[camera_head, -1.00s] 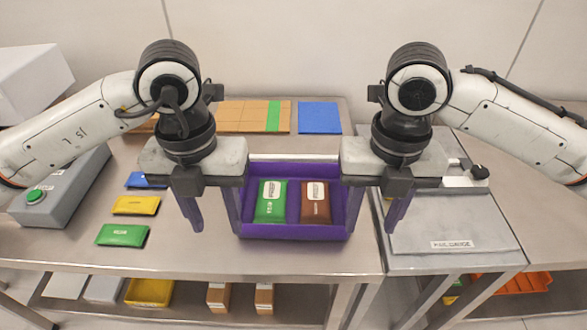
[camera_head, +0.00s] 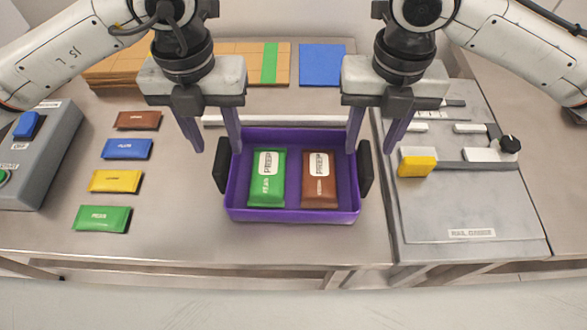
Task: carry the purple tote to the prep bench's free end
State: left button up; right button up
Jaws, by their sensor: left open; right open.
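The purple tote (camera_head: 292,215) sits on the steel prep bench (camera_head: 180,235) near its right part. It has a black handle on each side wall, and a green pouch (camera_head: 267,180) and a brown pouch (camera_head: 319,182) lie in it. My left gripper (camera_head: 215,138) is open over the tote's left side, with its fingers above and behind the left handle (camera_head: 222,166). My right gripper (camera_head: 375,138) is open over the right side, above and behind the right handle (camera_head: 365,167). Neither gripper holds anything.
Brown, blue, yellow and green pouches (camera_head: 103,218) lie in a column to the left. A grey control box (camera_head: 45,150) stands at far left. Cardboard (camera_head: 235,60) and a blue square (camera_head: 321,65) lie behind. A grey rail device (camera_head: 470,205) stands right of the tote.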

aim_at(225, 165)
pick_arm(q)
notch_tip(225, 165, down, 8)
jog(key=shift+w+f, duration=0.1)
jog(key=shift+f, duration=0.1)
pick_arm(e)
notch_tip(225, 165, down, 8)
jog(key=shift+f, duration=0.25)
pick_arm(q)
jog(key=shift+c, duration=0.2)
pick_arm(e)
jog(key=shift+c, duration=0.2)
pick_arm(q)
grip_shut()
pick_arm(e)
grip_shut()
jog(key=shift+r, duration=0.1)
